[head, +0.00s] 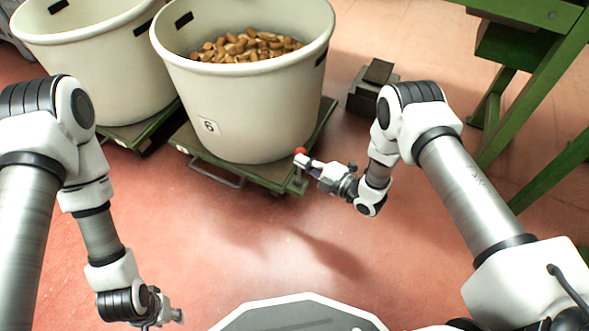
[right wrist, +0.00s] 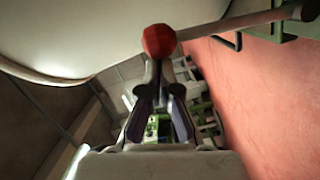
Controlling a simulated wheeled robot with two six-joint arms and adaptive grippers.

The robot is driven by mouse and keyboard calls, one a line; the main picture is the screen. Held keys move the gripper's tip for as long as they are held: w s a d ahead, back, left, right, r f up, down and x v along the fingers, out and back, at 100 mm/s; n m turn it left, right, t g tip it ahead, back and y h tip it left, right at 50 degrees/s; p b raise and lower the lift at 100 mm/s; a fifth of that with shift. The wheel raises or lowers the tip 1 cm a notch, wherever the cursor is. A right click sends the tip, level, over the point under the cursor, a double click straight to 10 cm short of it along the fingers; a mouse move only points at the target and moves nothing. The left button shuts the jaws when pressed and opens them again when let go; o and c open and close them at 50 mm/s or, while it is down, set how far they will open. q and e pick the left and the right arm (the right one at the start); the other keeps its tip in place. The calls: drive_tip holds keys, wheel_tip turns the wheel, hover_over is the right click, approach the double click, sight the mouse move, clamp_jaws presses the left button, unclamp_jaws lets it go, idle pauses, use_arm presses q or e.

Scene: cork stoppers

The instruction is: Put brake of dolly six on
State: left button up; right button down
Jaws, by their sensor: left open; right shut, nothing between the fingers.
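Dolly six (head: 262,176) is a low green platform under a cream tub (head: 235,110) with a label "6" (head: 208,126). A red ball knob (head: 300,151) stands at its front right corner. In the right wrist view the knob (right wrist: 159,40) sits on the end of a dark rod (right wrist: 235,22). My right gripper (head: 311,163) is shut and empty, its tips close against the knob; I cannot tell whether they touch. It also shows in the right wrist view (right wrist: 160,75). My left gripper (head: 176,316) is open, low at the bottom left, away from the dolly.
The tub holds brown corks (head: 245,45). A second cream tub (head: 85,60) on another dolly stands close at the left. Dark blocks (head: 372,90) lie on the floor behind the right gripper. A green metal frame (head: 530,100) stands at the right. The red floor in front is clear.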

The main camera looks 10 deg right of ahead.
use_arm(q)
drive_tip(key=shift+f, duration=0.15)
use_arm(e)
drive_tip(key=w+d, duration=0.1)
drive_tip(key=w+d+m, duration=0.1)
drive_tip(key=w, duration=0.1)
drive_tip(key=w+d+m, duration=0.1)
drive_tip(key=shift+w+d+f+g, duration=0.1)
drive_tip(key=shift+w+g, duration=0.1)
drive_tip(key=shift+g, duration=0.1)
drive_tip(key=shift+w+d, duration=0.1)
